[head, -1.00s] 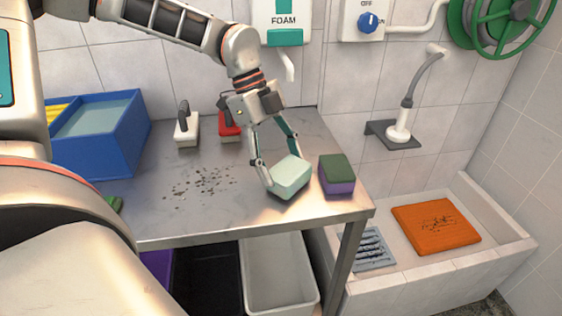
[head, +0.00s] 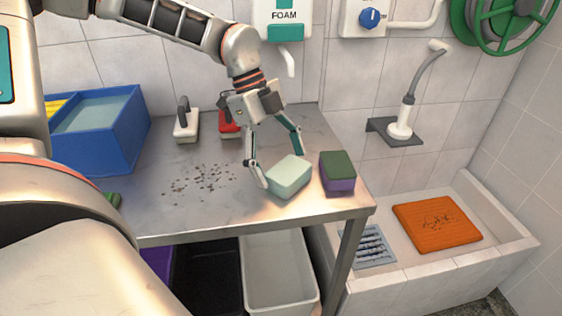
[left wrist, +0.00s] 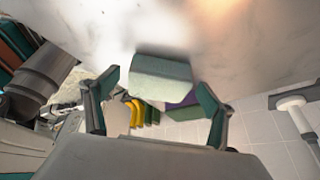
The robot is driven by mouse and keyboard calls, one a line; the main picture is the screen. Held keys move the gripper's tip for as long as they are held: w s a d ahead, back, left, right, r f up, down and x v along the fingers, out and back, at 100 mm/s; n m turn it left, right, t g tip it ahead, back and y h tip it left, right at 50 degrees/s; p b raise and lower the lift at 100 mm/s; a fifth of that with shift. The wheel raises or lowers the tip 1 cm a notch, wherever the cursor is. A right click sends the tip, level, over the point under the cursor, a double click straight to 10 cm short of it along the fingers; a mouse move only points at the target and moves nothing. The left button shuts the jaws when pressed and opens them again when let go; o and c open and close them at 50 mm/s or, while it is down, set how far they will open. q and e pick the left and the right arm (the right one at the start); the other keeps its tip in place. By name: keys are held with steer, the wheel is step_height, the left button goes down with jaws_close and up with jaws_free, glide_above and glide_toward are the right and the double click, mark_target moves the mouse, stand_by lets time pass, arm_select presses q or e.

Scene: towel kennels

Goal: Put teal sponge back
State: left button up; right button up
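The pale teal sponge (head: 289,176) rests on the steel table near its front right part, left of a purple sponge with a green top (head: 337,172). My left gripper (head: 281,168) is open just above and behind the teal sponge, with one finger on its left side and the other behind it. In the left wrist view the teal sponge (left wrist: 161,78) lies beyond the spread fingertips (left wrist: 155,100), with a gap on either side. My right gripper does not show.
A blue bin (head: 100,135) stands at the table's left back. A white-based brush (head: 186,124) and a red brush (head: 229,125) stand by the wall. Dark crumbs (head: 203,181) lie mid-table. Below are a black bin (head: 207,280) and white bin (head: 280,275). An orange mat (head: 437,226) lies in the trough.

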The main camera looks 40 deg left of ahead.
arm_select(q)
steer(key=v, duration=1.2)
